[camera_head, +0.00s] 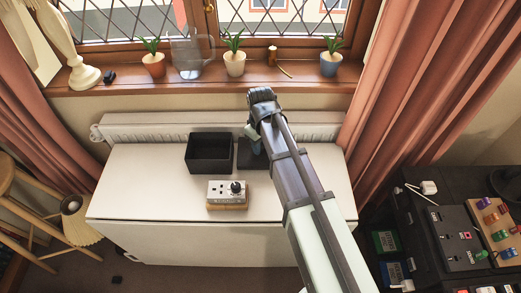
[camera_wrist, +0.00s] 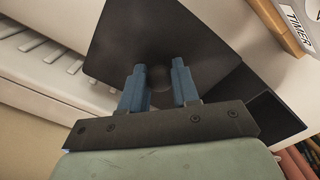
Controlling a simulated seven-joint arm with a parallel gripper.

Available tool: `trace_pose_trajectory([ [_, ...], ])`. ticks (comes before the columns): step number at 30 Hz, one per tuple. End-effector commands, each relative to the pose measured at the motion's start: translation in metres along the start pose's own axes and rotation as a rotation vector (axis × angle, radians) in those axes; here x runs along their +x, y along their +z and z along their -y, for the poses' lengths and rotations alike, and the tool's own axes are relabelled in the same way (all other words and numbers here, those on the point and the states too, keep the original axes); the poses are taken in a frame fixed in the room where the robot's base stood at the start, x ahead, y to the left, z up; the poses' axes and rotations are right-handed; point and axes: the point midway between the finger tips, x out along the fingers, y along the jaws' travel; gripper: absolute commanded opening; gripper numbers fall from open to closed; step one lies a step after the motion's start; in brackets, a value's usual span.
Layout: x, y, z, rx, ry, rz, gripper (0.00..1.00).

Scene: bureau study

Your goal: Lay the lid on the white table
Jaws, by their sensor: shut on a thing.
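The lid (camera_wrist: 145,30) is a flat dark square plate with a round knob, filling the upper middle of the wrist view. My gripper (camera_wrist: 158,70) has its blue fingers shut on the knob. In the head view the lid (camera_head: 247,160) shows partly behind my gripper (camera_head: 252,140), just right of the open black box (camera_head: 210,168). My arm hides part of it. I cannot tell whether the lid touches the white table (camera_head: 150,190) or hangs a little above it. The box also shows in the wrist view (camera_wrist: 268,118), partly behind the lid.
A grey device with a black knob on a wooden base (camera_head: 227,200) stands on the table in front of the box. A radiator (camera_head: 150,125) runs behind the table. Potted plants line the windowsill above. The table's left part is clear.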

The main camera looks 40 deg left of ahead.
Motion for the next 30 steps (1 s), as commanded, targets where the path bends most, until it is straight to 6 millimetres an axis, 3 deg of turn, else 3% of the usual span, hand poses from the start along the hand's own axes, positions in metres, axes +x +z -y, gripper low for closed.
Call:
trace_pose_trajectory([
  [8,0.03,0.0,0.0,0.0,0.0,0.001,0.0],
  [20,0.033,0.0,0.0,0.0,0.0,0.001,0.0],
  [21,0.033,0.0,0.0,0.0,0.0,0.001,0.33],
  [28,0.033,0.0,0.0,0.0,0.0,0.0,0.55],
  [30,0.033,0.0,0.0,0.0,0.0,0.0,0.56],
])
